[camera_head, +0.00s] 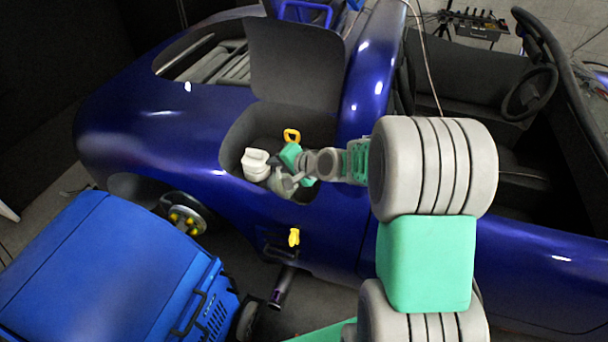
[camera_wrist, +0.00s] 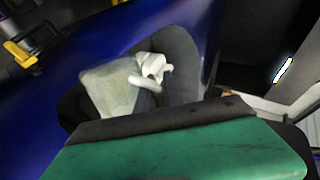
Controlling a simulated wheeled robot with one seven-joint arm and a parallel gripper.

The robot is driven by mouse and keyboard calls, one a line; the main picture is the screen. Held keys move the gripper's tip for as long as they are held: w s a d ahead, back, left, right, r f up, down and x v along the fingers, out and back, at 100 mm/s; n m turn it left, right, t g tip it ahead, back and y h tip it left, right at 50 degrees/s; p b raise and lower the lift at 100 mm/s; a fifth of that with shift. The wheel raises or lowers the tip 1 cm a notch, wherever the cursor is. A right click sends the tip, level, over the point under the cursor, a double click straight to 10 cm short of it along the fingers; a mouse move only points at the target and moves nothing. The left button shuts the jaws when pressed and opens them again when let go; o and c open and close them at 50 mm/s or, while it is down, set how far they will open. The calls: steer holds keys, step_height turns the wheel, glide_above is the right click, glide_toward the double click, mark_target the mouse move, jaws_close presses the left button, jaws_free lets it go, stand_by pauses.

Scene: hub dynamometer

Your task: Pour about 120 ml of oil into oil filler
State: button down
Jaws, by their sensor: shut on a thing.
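My gripper (camera_head: 286,166) reaches into the open bay in the car's blue side. Its dark fingers (camera_wrist: 157,88) are shut on a pale, translucent jug, which shows on the left in the wrist view (camera_wrist: 108,92). In the head view the jug (camera_head: 280,183) is partly hidden by my gripper. A white, block-shaped part (camera_head: 255,163) stands beside the jug at the bay's left; a white shape also shows at the fingertips in the wrist view (camera_wrist: 153,66). I cannot make out the oil filler opening, the oil level or any flow.
A yellow ring handle (camera_head: 292,135) is in the bay. A yellow piece (camera_head: 294,237) sits lower on the car's side. The raised dark panel (camera_head: 294,62) stands behind the bay. A blue cart (camera_head: 100,265) stands at the lower left, near a bare wheel hub (camera_head: 186,220).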

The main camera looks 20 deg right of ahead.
mark_target(269, 181)
steer(key=shift+w+d, duration=0.15)
steer(key=shift+d, duration=0.1)
steer(key=shift+w+d+r+g+p, duration=0.1)
steer(key=shift+r+g+p, duration=0.15)
steer(key=shift+p, duration=0.2)
steer(key=shift+f, duration=0.2)
steer(key=shift+n+t+h, duration=0.6)
steer(key=shift+n+t, duration=0.1)
steer(key=shift+t, duration=0.15)
steer(key=s+a+b, duration=0.1)
steer(key=b, duration=0.1)
steer(key=s+a+f+b, duration=0.1)
steer(key=a+b, duration=0.1)
steer(key=shift+s+a+f, duration=0.1)
steer(key=shift+s+a, duration=0.05)
steer(key=shift+s, duration=0.05)
steer(key=shift+s+r+n+h, duration=0.1)
steer(key=shift+r+n+h, duration=0.2)
steer(key=shift+r, duration=0.45)
steer(key=shift+a+r+t+b, duration=0.1)
steer(key=shift+a+t+b, duration=0.05)
steer(key=shift+t+b, duration=0.2)
steer(key=shift+s+a+r+n+t+h+b, duration=0.25)
steer(key=shift+n+t+h+b, duration=0.2)
steer(key=shift+n+b, duration=0.35)
